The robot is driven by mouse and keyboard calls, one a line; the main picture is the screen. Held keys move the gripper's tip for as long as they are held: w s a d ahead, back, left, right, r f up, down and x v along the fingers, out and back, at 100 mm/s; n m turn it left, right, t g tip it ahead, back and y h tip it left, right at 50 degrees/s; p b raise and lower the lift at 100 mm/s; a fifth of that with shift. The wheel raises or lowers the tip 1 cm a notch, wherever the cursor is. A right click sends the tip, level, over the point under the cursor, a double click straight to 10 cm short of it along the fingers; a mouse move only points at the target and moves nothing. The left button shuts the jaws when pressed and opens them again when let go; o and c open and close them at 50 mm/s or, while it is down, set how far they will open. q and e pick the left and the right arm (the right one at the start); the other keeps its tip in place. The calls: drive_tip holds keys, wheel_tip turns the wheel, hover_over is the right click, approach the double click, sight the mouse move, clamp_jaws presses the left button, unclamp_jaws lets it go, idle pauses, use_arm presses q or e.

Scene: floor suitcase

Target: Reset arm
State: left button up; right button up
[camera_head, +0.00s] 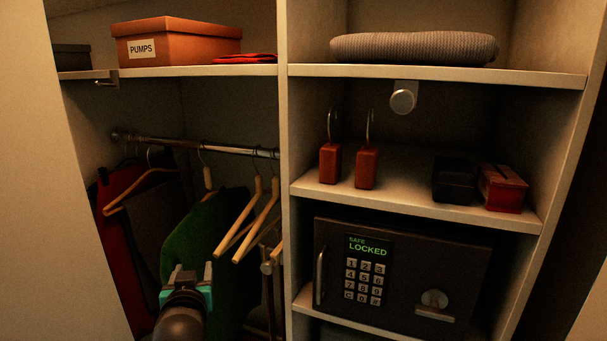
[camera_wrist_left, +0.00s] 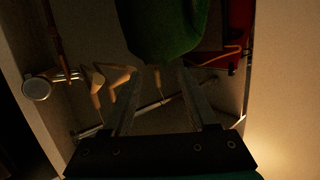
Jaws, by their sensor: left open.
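My left gripper (camera_head: 194,270) is in the lower left of the head view, in front of the hanging clothes. Its two fingers are apart and nothing is between them. In the left wrist view the fingers of my left gripper (camera_wrist_left: 158,84) also stand apart, with a green garment (camera_wrist_left: 165,30) beyond them. That green garment (camera_head: 228,225) hangs from the rail just past the gripper in the head view. I cannot tell whether they touch. My right gripper is in neither view.
Wooden hangers (camera_head: 240,230) hang from a metal rail (camera_head: 200,145), beside a red garment (camera_head: 118,240). A locked safe (camera_head: 400,270) stands on the right. Shelves above hold an orange box (camera_head: 176,42), a folded grey cloth (camera_head: 414,48), and a red box (camera_head: 502,188). A wall closes the left side.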

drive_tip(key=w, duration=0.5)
use_arm(q)
drive_tip(key=s+d+f+m+g+h, duration=0.15)
drive_tip(key=s+f+g, duration=0.35)
drive_tip(key=s, duration=0.7)
drive_tip(key=s+d+f+m+g+h, duration=0.1)
drive_tip(key=s+d+f+m+g, duration=0.15)
drive_tip(key=s+f, duration=0.65)
drive_tip(key=s+d+f+m+g+h, duration=0.1)
drive_tip(key=s+d+f+g+h, duration=0.2)
drive_tip(key=s, duration=1.2)
wheel_tip(320, 180, down, 29)
drive_tip(key=s+a+g+y+b, duration=0.1)
drive_tip(key=g+b, duration=0.1)
drive_tip(key=b, duration=0.5)
drive_tip(key=s+a+f+b, duration=0.1)
drive_tip(key=s+f+b, duration=0.2)
drive_tip(key=s+f, duration=0.4)
drive_tip(key=s+a+f+g+b, duration=0.1)
drive_tip(key=s+f+b, duration=0.2)
drive_tip(key=s+f, duration=0.5)
wheel_tip(320, 180, down, 5)
drive_tip(key=shift+s+a+r, duration=0.1)
drive_tip(key=shift+s+a, duration=0.1)
drive_tip(key=shift+a, duration=0.2)
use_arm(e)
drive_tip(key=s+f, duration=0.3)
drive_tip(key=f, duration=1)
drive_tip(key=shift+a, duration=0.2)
